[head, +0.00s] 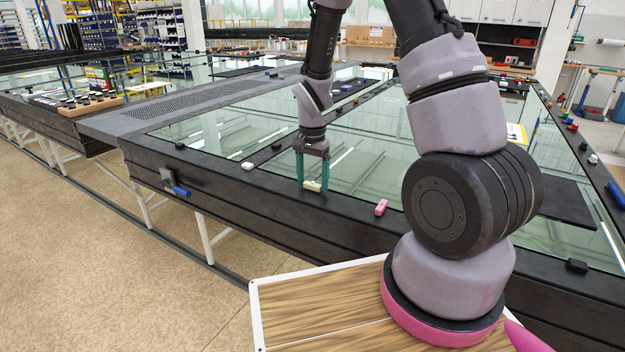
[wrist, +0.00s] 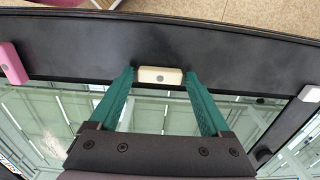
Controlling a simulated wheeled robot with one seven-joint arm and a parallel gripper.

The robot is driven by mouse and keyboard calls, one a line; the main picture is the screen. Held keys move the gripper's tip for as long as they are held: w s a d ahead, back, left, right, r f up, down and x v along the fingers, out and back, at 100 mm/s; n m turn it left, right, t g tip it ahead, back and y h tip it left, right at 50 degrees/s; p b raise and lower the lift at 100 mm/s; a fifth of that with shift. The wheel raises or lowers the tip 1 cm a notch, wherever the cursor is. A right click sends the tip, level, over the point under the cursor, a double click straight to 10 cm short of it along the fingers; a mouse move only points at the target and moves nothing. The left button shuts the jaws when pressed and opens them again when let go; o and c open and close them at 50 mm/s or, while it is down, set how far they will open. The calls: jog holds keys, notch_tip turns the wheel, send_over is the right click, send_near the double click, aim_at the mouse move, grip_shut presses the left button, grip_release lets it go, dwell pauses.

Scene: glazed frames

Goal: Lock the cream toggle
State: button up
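The cream toggle (head: 313,186) is a small block on the black frame edge of the glazed table, below my gripper (head: 311,183) in the head view. In the wrist view the cream toggle (wrist: 160,75) lies crosswise, with a grey round spot on its face. The two green fingers of my gripper (wrist: 160,77) stand on either side of its ends. Narrow gaps show between the fingers and the toggle, so the gripper looks open and not clamped. Whether the fingertips touch the frame cannot be told.
A pink toggle (head: 381,207) sits on the same frame edge to the right, and a white one (head: 247,165) to the left. Glass panes (head: 225,130) lie behind the edge. A blue-handled clamp (head: 180,190) hangs on the frame's front side. The floor at left is clear.

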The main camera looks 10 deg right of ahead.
jog(key=c, duration=0.9)
jog(key=shift+n, duration=0.3)
jog(key=n, duration=0.4)
jog(key=shift+n, duration=0.3)
jog(key=n, duration=0.9)
jog(key=shift+n, duration=1.9)
